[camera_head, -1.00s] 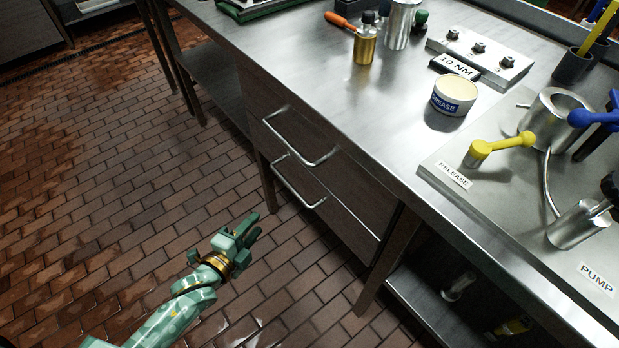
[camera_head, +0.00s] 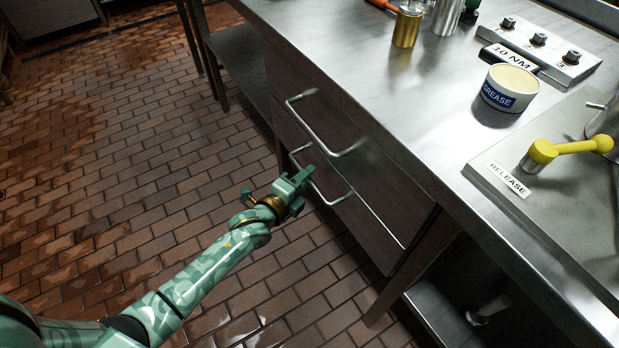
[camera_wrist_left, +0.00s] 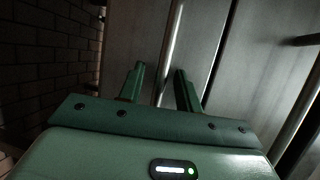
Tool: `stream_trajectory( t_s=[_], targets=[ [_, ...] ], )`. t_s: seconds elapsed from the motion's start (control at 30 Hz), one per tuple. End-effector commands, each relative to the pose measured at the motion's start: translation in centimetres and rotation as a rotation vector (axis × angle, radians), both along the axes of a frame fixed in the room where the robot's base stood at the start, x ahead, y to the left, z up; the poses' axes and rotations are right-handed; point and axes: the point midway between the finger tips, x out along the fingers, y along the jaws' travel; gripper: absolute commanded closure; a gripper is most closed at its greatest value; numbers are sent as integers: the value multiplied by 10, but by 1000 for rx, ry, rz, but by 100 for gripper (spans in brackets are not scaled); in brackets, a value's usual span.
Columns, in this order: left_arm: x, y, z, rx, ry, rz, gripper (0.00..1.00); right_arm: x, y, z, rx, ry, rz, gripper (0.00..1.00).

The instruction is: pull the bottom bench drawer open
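The bottom bench drawer (camera_head: 368,226) is a dark front low in the bench, and it looks closed. Its metal bar handle (camera_head: 336,200) is partly hidden behind my left gripper (camera_head: 302,182) in the head view. The left gripper is at the handle's left part. In the left wrist view my gripper (camera_wrist_left: 158,82) is open, with its two green fingers apart. A bright bar (camera_wrist_left: 173,48), seemingly the bottom handle, runs between and beyond the fingers. I cannot tell whether they touch it. My right gripper is not in view.
The upper drawer's handle (camera_head: 352,149) is just above the bottom one. The steel bench top (camera_head: 400,100) overhangs both drawers and carries a grease tub (camera_head: 509,88) and a release lever (camera_head: 568,148). The tiled floor (camera_head: 130,170) before the drawers is clear.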

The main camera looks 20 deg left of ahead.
Motion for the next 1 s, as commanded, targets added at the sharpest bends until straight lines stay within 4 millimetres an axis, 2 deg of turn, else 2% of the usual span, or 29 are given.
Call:
stream_trajectory(
  t_s=[0.13,0.4,0.43,0.53,0.57,0.83,1.0],
  targets=[
    [11,-3,-3,-1,0,-1,66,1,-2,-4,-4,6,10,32],
    [12,-3,-1,-1,-1,0,66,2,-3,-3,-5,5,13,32],
    [12,-3,-1,-1,-1,0,68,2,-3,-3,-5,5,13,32],
    [12,-3,-1,-1,-1,0,96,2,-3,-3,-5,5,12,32],
    [12,-3,-1,-1,-1,0,100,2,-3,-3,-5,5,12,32],
    [9,-1,-1,0,-1,0,100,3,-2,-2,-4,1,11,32],
    [-4,10,1,1,0,0,100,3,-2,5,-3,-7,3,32]
  ],
)
